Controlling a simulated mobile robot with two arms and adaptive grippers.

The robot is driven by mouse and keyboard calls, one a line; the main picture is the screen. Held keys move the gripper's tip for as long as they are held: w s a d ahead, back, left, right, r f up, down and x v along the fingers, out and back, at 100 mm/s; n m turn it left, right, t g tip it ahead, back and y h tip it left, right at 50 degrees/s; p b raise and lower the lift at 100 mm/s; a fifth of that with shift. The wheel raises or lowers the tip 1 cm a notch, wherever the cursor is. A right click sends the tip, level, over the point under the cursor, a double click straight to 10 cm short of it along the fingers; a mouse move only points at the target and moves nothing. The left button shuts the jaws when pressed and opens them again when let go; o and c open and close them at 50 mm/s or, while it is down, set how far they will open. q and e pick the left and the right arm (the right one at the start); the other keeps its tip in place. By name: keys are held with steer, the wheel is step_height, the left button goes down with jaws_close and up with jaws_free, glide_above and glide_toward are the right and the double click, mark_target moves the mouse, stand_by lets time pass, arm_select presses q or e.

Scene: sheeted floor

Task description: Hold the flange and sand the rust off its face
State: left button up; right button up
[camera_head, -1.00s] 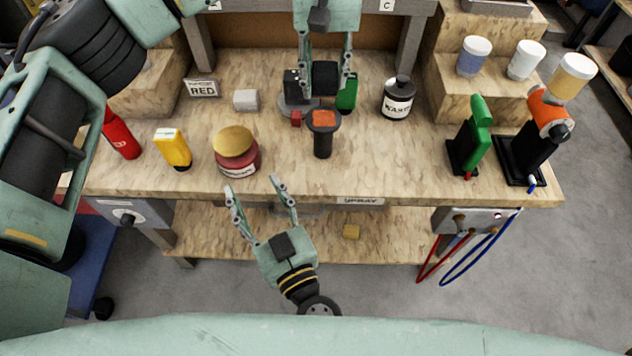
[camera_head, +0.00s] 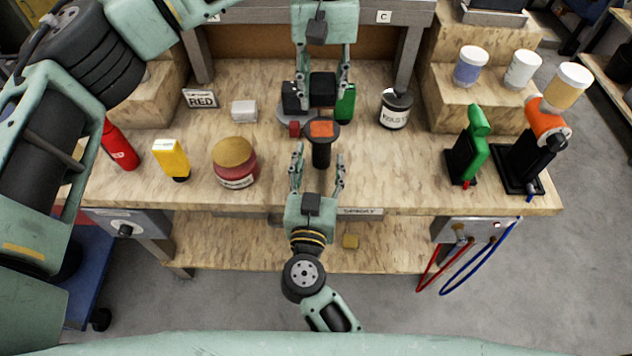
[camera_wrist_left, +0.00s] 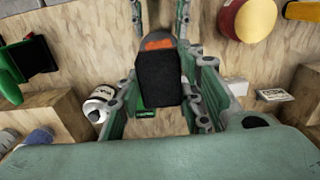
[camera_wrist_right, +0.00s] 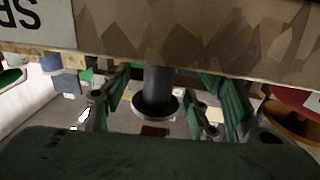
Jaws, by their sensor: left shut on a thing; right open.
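The flange (camera_head: 321,153) is a dark disc and stem with an orange rust patch (camera_head: 322,129) on its upward face, near the bench's middle. In the left wrist view the rust patch (camera_wrist_left: 158,42) shows past a black block. My right gripper (camera_head: 318,165) is open in front, its fingers on either side of the stem. The right wrist view shows the flange (camera_wrist_right: 156,90) between the open fingers. I cannot tell whether they touch it.
A red jar (camera_head: 235,165), yellow bottle (camera_head: 171,158) and grey block (camera_head: 244,110) stand left. A waste can (camera_head: 396,108), green tool (camera_head: 470,148) and orange tool (camera_head: 545,122) stand right. Bench between waste can and green tool is clear.

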mark_target(320, 156)
steer(key=shift+w+d, duration=0.2)
steer(key=shift+w, duration=2.1)
jaws_close()
